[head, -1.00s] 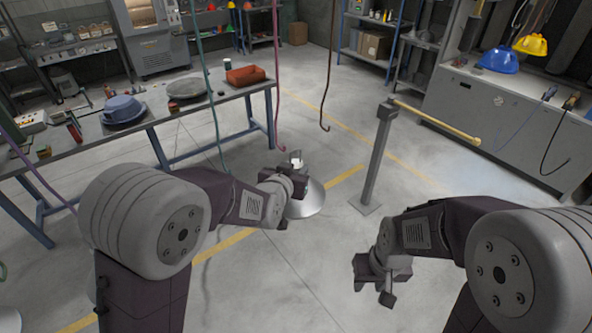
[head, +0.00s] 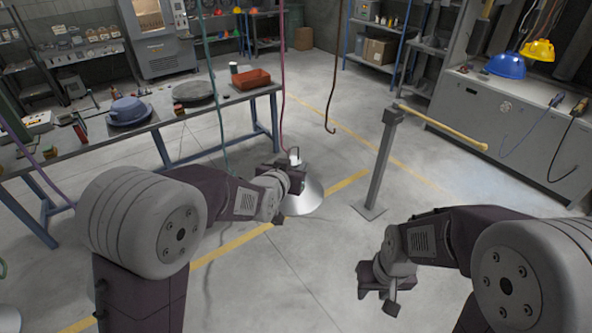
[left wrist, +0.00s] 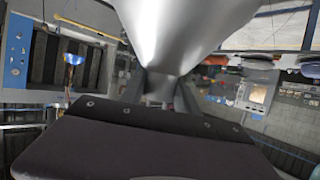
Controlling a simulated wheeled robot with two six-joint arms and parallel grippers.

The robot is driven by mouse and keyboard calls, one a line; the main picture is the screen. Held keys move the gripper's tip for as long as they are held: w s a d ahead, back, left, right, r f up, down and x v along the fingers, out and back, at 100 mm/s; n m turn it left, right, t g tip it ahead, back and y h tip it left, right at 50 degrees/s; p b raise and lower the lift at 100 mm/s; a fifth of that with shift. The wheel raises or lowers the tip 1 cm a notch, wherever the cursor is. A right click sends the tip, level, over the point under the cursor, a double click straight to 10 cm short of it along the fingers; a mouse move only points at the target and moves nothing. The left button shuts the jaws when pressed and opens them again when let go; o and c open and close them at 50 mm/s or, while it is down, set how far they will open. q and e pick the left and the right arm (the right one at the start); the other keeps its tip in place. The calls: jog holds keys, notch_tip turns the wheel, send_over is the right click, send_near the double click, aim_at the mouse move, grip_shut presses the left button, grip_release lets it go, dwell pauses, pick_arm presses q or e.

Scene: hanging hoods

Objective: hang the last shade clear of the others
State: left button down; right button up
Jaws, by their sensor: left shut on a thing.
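A silver conical shade (head: 304,201) hangs wide end down over the floor, left of the post. My left gripper (head: 292,170) is shut on its narrow neck. In the left wrist view the shade (left wrist: 182,28) fills the top middle, its neck between my fingers. A dark hooked cord (head: 331,128) hangs right of the shade with an empty hook. A pink cord (head: 283,100) hangs behind the gripper; its lower end is close to the shade's top. My right gripper (head: 377,295) is low at the right, empty, its fingers apart.
A post (head: 382,160) with a yellow rod (head: 445,128) stands right of the shade. A teal cord (head: 209,85) hangs by the workbench (head: 85,150). Blue (head: 505,66) and yellow (head: 538,50) domed hoods are by the right cabinet. Floor between my arms is clear.

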pick_arm(q)
jog(key=shift+w+a, duration=0.15)
jog(key=shift+w, duration=0.1)
jog(key=shift+w+a+b, duration=0.4)
jog(key=shift+w+a, duration=0.05)
jog(key=shift+w, duration=0.15)
jog(key=shift+w+a, duration=0.45)
jog(key=shift+w, duration=0.2)
jog(key=shift+f+b, duration=1.3)
jog(key=shift+b, duration=0.25)
jog(key=c, duration=0.8)
grip_release()
jog(key=shift+s, duration=0.1)
jog(key=shift+c, duration=0.2)
